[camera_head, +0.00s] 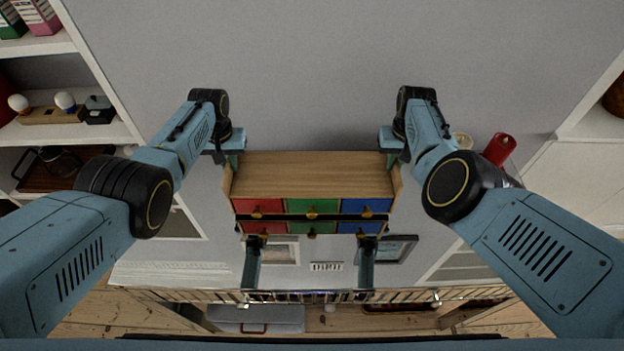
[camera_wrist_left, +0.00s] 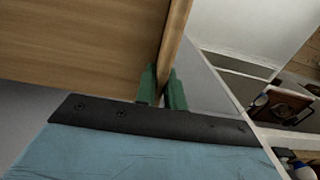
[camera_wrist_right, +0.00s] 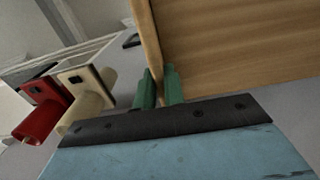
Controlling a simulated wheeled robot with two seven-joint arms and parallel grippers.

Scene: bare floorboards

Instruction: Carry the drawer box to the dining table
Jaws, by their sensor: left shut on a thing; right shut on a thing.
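The drawer box (camera_head: 312,176) is at the middle of the head view. It has a light wooden case and red, green and blue drawer fronts with small knobs. My left gripper (camera_head: 237,152) is shut on its left side panel; the left wrist view shows the green fingers (camera_wrist_left: 162,92) on either side of the panel's edge. My right gripper (camera_head: 389,155) is shut on the right side panel, with its fingers (camera_wrist_right: 158,88) astride that edge. The box hangs between both arms. I cannot make out a dining table.
White shelves (camera_head: 62,131) with small items stand at the left. A red cylinder (camera_head: 499,148) is right of my right gripper, beside a cream one (camera_wrist_right: 84,88) in the right wrist view. Wooden floor (camera_head: 90,318) and a grey case (camera_head: 255,318) show at the bottom.

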